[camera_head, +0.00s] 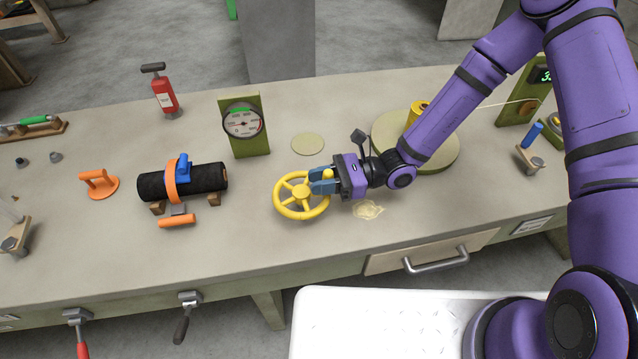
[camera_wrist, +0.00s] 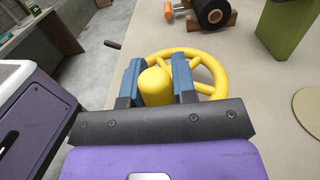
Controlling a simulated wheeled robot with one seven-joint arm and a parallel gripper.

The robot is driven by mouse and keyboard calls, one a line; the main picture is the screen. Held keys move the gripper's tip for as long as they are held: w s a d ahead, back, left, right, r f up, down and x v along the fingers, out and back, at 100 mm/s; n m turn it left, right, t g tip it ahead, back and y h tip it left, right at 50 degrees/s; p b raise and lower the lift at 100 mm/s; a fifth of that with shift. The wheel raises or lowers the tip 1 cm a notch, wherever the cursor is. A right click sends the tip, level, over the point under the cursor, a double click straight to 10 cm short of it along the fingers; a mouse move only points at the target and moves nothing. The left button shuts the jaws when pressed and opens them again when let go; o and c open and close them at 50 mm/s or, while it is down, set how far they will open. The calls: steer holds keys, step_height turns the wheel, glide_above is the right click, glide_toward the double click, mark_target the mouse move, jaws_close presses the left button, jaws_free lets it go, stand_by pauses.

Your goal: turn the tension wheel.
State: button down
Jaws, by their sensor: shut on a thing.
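The yellow tension wheel (camera_head: 290,208) is a spoked handwheel on the workbench, with a yellow knob (camera_head: 328,174) standing at its right rim. My gripper (camera_head: 324,182) is at that rim, with its blue fingers on either side of the knob. In the wrist view the knob (camera_wrist: 155,86) sits between the two fingers (camera_wrist: 157,80), which are shut on it. The wheel (camera_wrist: 213,65) spreads out beyond the fingers there. A dial gauge (camera_head: 243,124) on a green stand is behind the wheel.
A black roll (camera_head: 205,179) with an orange band lies left of the wheel. A round olive disc (camera_head: 438,150) with a yellow spool is right of my gripper, under my arm. A drawer (camera_head: 390,262) is at the front edge.

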steer(key=shift+s+m+t, duration=0.35)
steer(key=shift+m+t, duration=0.45)
steer(key=shift+t, duration=0.4)
steer(key=shift+y, duration=0.3)
steer(key=c, duration=0.9)
jaws_free()
steer(key=d, duration=0.7)
steer(key=w+d, duration=0.1)
steer(key=d, duration=0.2)
steer(key=shift+d, duration=0.35)
steer(key=shift+w+r, duration=0.1)
